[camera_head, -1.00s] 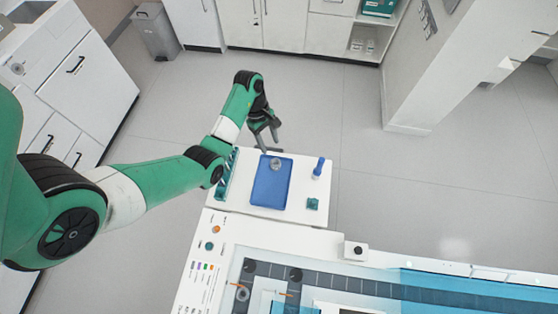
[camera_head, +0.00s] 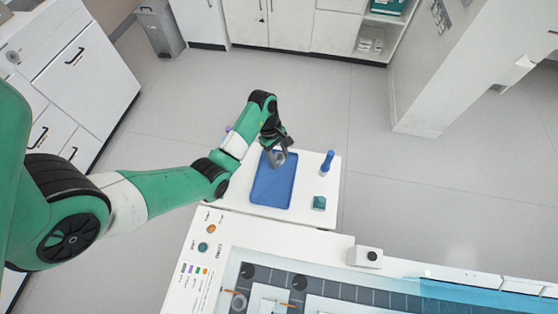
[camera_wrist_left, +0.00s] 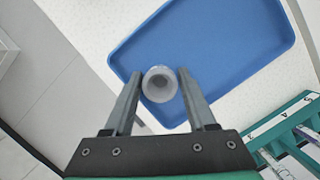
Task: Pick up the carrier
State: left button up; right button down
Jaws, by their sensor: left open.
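The carrier (camera_wrist_left: 160,83) is a small whitish-grey round cup with a hollow centre. It sits on the blue tray (camera_head: 270,189), near its far edge. In the head view it is partly hidden by my left gripper (camera_head: 279,154). In the left wrist view the open fingers of my left gripper (camera_wrist_left: 159,74) stand one on each side of the carrier, with narrow gaps visible. The tray also shows in the left wrist view (camera_wrist_left: 225,45). My right gripper is not in view.
A blue bottle-like object (camera_head: 327,163) and a small teal block (camera_head: 319,203) stand right of the tray. A teal rack (camera_wrist_left: 290,130) shows at lower right in the wrist view. The track machine (camera_head: 330,243) lies in front of the white table.

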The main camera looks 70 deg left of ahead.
pick_arm(q)
jog(key=shift+r, duration=0.1)
jog(key=c, duration=0.6)
jog(key=shift+r, duration=0.3)
jog(key=r+p, duration=0.2)
jog(key=r, duration=0.1)
jog(key=r+p, duration=0.1)
jog(key=shift+s+r+p, duration=0.15)
jog(key=shift+s+p, duration=0.15)
jog(key=shift+p, duration=0.1)
jog(key=s+d+r+p, duration=0.1)
jog(key=s+r+p, duration=0.3)
jog(key=p, duration=0.2)
jog(key=s+d+r+p, duration=0.2)
jog(key=s+r+p, duration=0.2)
jog(key=p, duration=0.2)
jog(key=s+d+r+p, duration=0.2)
jog(key=s+r+p, duration=0.2)
jog(key=r+p, duration=0.1)
jog(key=shift+s+d+p, duration=0.1)
jog(key=shift+d+p, duration=0.15)
jog(key=shift+p, duration=0.2)
